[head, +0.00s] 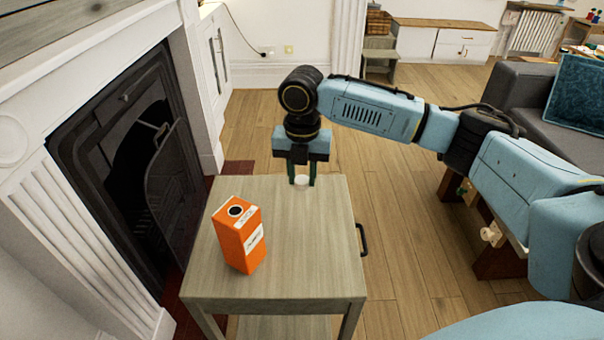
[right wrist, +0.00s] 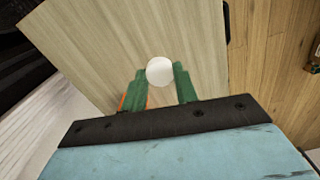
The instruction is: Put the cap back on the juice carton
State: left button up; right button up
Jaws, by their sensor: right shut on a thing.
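The orange juice carton (head: 240,236) stands upright on the small wooden table, left of its middle. Its top shows a dark round opening with no cap on it. My right gripper (head: 302,180) is at the table's far edge, pointing down, shut on the white round cap (head: 302,180). In the right wrist view the cap (right wrist: 160,71) sits between the green fingertips, and a sliver of orange shows by the left finger. The gripper is behind and to the right of the carton, apart from it. My left gripper is not in view.
The table (head: 310,255) is otherwise bare, with a dark handle (head: 362,239) on its right side. A fireplace (head: 130,165) with a white surround stands close on the left. A grey sofa (head: 530,105) is at the right. Wooden floor is open behind.

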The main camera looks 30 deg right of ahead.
jog(key=shift+r, duration=0.1)
